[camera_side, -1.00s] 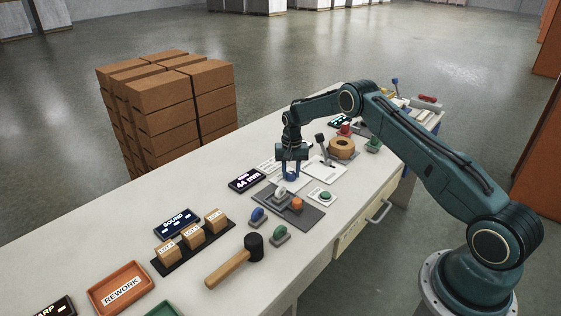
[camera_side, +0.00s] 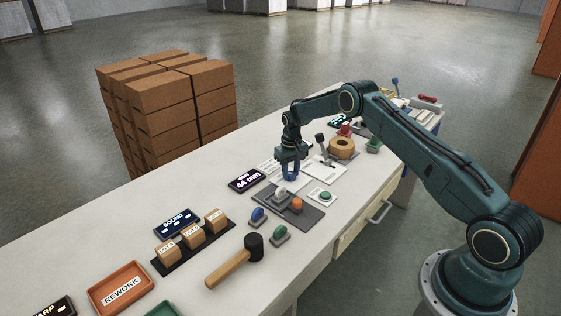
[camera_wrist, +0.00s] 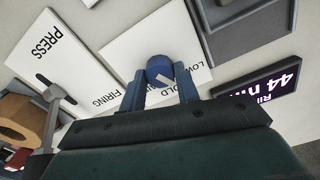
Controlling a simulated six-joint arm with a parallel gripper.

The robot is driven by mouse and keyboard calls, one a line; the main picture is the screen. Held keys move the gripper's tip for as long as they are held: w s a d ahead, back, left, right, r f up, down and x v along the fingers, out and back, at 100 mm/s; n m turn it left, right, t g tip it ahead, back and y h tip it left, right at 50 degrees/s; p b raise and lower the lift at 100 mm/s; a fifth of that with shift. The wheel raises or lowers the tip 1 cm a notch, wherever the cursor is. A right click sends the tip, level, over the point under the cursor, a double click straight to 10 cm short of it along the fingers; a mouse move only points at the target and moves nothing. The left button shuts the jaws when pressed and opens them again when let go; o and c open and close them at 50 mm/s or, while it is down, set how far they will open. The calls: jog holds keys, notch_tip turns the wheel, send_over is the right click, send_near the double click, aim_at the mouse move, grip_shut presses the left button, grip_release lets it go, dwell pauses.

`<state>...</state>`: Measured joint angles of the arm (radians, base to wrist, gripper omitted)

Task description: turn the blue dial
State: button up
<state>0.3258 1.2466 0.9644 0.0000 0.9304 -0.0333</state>
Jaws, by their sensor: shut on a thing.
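A "44 mm" display (camera_side: 247,180) is left of my gripper. A grey panel (camera_side: 312,215) with a grey lever and orange knob lies in front. A lever plate marked PRESS (camera_wrist: 35,60) and a wooden ring (camera_side: 341,147) are close by. A mallet (camera_side: 253,246) lies nearer the front.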

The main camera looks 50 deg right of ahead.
aim_at(291, 173)
jog(key=n, duration=0.6)
jog(key=shift+n, duration=0.3)
dwell(0.4)
jog(key=o, duration=1)
jog(key=shift+c, duration=0.2)
jog(key=shift+r, duration=0.1)
notch_tip(291, 173, up, 14)
